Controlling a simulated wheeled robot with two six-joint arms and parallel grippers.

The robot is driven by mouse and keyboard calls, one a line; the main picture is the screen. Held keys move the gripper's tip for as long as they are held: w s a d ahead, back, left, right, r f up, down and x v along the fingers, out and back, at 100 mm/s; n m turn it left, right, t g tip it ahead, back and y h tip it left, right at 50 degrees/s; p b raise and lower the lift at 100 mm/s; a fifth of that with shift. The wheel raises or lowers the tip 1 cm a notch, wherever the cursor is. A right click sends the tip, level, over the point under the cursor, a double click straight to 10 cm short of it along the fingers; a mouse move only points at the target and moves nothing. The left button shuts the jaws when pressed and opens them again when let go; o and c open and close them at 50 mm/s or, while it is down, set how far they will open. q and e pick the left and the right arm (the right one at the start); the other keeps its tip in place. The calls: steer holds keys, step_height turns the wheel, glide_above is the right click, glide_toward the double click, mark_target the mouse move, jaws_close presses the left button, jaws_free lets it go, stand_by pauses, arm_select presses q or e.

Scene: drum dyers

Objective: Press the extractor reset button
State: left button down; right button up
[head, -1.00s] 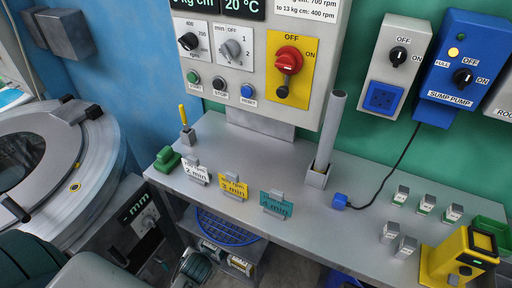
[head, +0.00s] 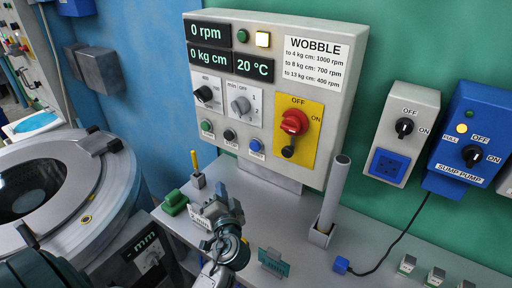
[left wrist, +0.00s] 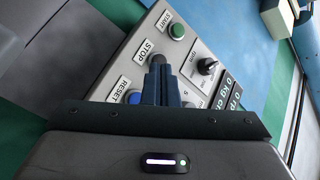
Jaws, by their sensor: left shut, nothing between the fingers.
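The grey control panel (head: 357,50) hangs on the green wall. Its blue RESET button (head: 255,146) is at the right end of a row with the black STOP button (head: 230,135) and green START button (head: 207,127). My left gripper (head: 222,203) is below this row, in front of the panel and apart from it in the head view. In the left wrist view its shut, empty fingers (left wrist: 160,84) point at the panel, overlapping the space between STOP (left wrist: 158,61) and RESET (left wrist: 134,98); RESET is partly hidden. My right gripper is out of view.
A red switch (head: 294,122) on a yellow plate is right of RESET. A grey tube (head: 333,195) stands on the bench below. A green block (head: 174,202) and a teal tag (head: 273,262) sit there too. The round drum machine (head: 75,205) is at left.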

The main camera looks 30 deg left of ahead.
arm_select(q)
steer(key=w+d+r+m+t, duration=0.2)
steer(key=w+r, duration=0.1)
steer(key=r, duration=0.2)
steer(key=shift+y, duration=0.4)
steer(key=shift+w, duration=0.1)
glide_toward(255, 146)
steer(key=shift+w+a+r, duration=0.15)
steer(key=shift+w+a, duration=0.3)
steer(key=shift+a, duration=0.4)
steer(key=shift+w+a+r, duration=0.2)
steer(key=shift+w+a, duration=0.3)
steer(key=shift+a, duration=0.4)
steer(key=shift+w+a+r, duration=0.15)
steer(key=shift+w+a, duration=0.3)
steer(key=shift+a, duration=0.4)
steer(key=shift+a, duration=0.1)
